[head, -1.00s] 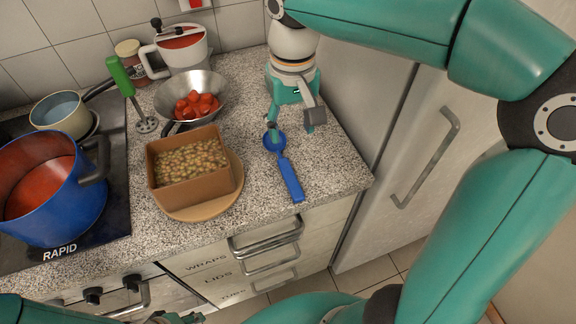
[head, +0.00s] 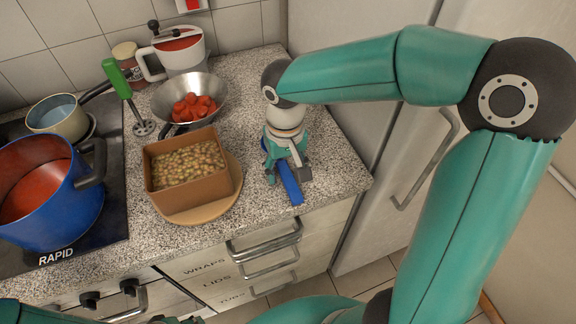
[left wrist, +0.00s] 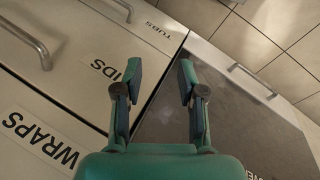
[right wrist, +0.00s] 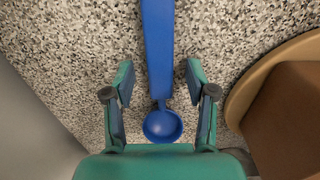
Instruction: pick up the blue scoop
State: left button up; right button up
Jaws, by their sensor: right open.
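The blue scoop (head: 289,183) lies on the speckled counter, its handle pointing to the front edge; its bowl is hidden behind my right gripper in the head view. In the right wrist view the whole scoop bowl (right wrist: 162,126) shows, with the handle running up between the fingers. My right gripper (head: 288,176) is open and points down over the scoop, with one finger on each side of the handle; no contact shows. It is also in the right wrist view (right wrist: 158,82). My left gripper (left wrist: 162,80) is open and empty, facing the drawer fronts and floor.
A brown box (head: 160,187) of green-brown pieces stands on a round wooden board (head: 216,208) left of the scoop. Counter right of the scoop is clear.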

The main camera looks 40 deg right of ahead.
grip_shut()
dwell(0.3)
